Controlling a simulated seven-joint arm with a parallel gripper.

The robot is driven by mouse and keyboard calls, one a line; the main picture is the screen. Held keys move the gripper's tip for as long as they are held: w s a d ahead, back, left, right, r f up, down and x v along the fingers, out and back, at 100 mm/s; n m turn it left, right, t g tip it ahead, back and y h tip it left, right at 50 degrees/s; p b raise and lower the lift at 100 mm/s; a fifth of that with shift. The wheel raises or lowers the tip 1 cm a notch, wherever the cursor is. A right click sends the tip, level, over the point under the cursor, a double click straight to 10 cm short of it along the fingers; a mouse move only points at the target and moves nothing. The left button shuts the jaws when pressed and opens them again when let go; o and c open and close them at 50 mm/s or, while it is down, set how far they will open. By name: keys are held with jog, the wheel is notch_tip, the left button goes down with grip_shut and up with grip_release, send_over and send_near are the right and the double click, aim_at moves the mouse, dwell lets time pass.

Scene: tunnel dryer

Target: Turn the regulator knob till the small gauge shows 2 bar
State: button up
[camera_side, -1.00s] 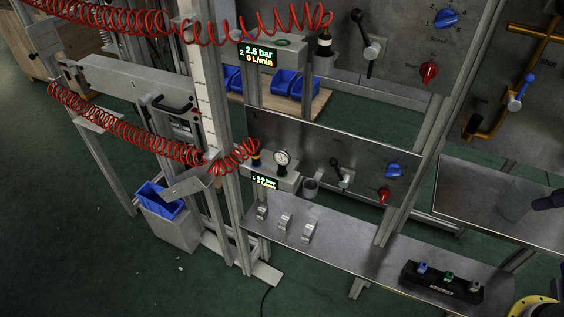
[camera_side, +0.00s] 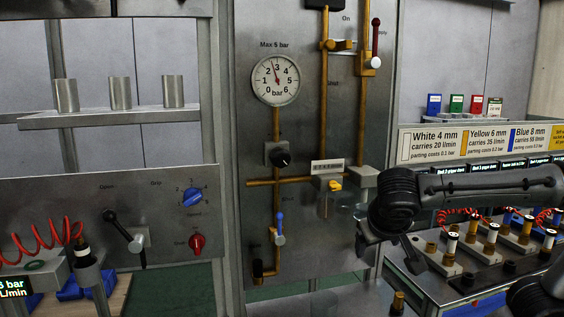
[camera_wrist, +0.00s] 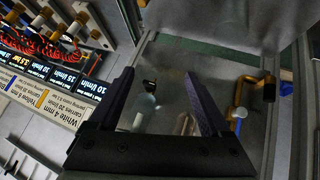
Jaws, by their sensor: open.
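A round white dial gauge (camera_side: 276,79), marked 0 to 6 bar under "Max 5 bar", is on the upright metal panel. Its needle points up and slightly left, between 2 and 3. It is the only dial I see now; I cannot tell if it is the small gauge. A black knob (camera_side: 279,155) with a pale mark sits on the brass pipe below it. It may be the regulator knob. My gripper (camera_side: 389,248) is right of and below the knob, apart from it. In the wrist view my gripper (camera_wrist: 161,74) is open, with nothing gripped.
A red-handled lever (camera_side: 375,45) is higher. A hose-fitting bench (camera_side: 470,285) is right of my gripper. A clear cylinder (camera_wrist: 145,108) shows between my fingers, beyond them.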

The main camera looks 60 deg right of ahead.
jog(key=w+r+m+t+h, duration=0.2)
jog(key=w+r+h, duration=0.2)
jog(key=r, duration=0.3)
jog(key=w+a+r+t+h, duration=0.2)
jog(key=w+a+r+t, duration=0.3)
jog(key=r, duration=0.3)
jog(key=n+t+y, duration=0.2)
jog(key=t, duration=0.1)
send_near(282, 160)
jog(key=shift+x, duration=4.8)
grip_shut()
